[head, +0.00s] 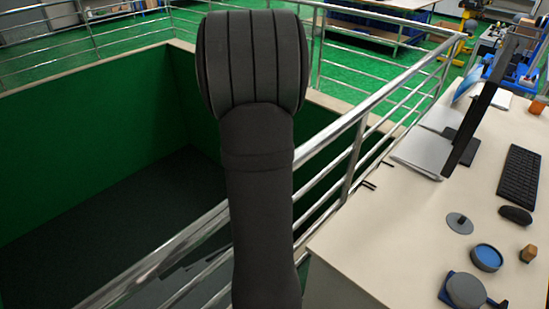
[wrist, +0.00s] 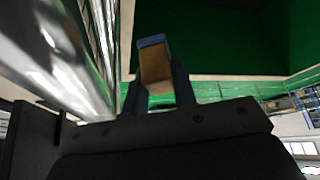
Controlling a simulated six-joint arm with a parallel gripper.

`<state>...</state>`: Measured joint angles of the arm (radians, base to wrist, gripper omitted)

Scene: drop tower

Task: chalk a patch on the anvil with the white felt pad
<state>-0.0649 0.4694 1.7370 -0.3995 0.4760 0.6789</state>
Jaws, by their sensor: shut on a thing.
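In the wrist view my gripper (wrist: 159,76) is shut on a tan block with a blue end (wrist: 154,60), held between two blue-grey fingers. I cannot tell whether this block is the back of the white felt pad; no white felt face shows. The head view shows only my dark arm in the middle, and my gripper is hidden behind it. I cannot make out the anvil in either view. Behind the block, the wrist view shows a dark green wall.
A metal railing (head: 330,135) surrounds a green-walled pit (head: 90,130). The desk (head: 385,235) at right carries a monitor (head: 482,100), keyboard (head: 523,178), mouse (head: 515,215), grey disc (head: 459,224), blue-topped round dish (head: 487,257), small tan block (head: 528,253) and grey round piece (head: 466,290).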

